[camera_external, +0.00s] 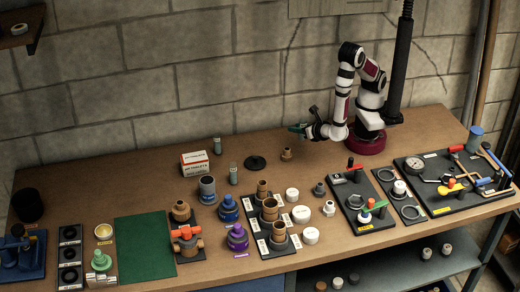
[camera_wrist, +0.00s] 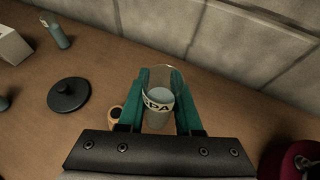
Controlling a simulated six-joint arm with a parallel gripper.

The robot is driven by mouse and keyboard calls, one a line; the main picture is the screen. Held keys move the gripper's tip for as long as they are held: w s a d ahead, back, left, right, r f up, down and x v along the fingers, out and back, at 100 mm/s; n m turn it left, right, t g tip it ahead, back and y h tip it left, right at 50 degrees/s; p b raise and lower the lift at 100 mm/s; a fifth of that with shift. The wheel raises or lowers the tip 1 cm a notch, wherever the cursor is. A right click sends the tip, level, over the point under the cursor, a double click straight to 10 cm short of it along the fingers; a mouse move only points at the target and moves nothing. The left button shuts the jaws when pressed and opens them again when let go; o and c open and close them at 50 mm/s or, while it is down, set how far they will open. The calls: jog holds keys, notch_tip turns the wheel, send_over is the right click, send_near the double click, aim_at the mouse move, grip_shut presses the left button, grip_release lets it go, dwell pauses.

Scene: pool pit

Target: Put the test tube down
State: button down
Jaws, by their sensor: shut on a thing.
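My gripper (camera_wrist: 158,92) has its two green fingers closed on a test tube (camera_wrist: 159,108), a clear tube with a pale label band bearing dark letters. In the external view my gripper (camera_external: 299,129) is above the back of the wooden table, right of centre. The held tube is too small to make out there. The wrist view looks down along the tube, so I cannot tell the gap between its lower end and the table. Two similar small tubes stand on the table, one by the red-and-white box (camera_external: 217,146) and one in front of it (camera_external: 233,174).
A brass fitting (camera_external: 286,154) stands just left of and below my gripper. A black knobbed lid (camera_external: 255,163) lies further left. The red-and-white box (camera_external: 194,164) is beyond it. Boards with fittings and valves fill the front. Bare wood (camera_external: 335,160) shows near my base.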

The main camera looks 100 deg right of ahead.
jog(key=a, duration=0.7)
jog(key=w+d+r+n+t+y, duration=0.2)
jog(key=w+n+t, duration=0.2)
jog(key=w, duration=1.6)
jog(key=w+d+r+n+t+y, duration=0.1)
jog(key=w+d+r+n+y, duration=0.1)
jog(key=w+d+r, duration=0.35)
jog(key=w+d+r+n+t+y, duration=0.2)
jog(key=w+d+r+n+y, duration=0.1)
jog(key=w+d, duration=0.45)
send_over(195, 155)
notch_tip(195, 155, down, 7)
jog(key=shift+d+r, duration=0.1)
jog(key=shift+f, duration=2)
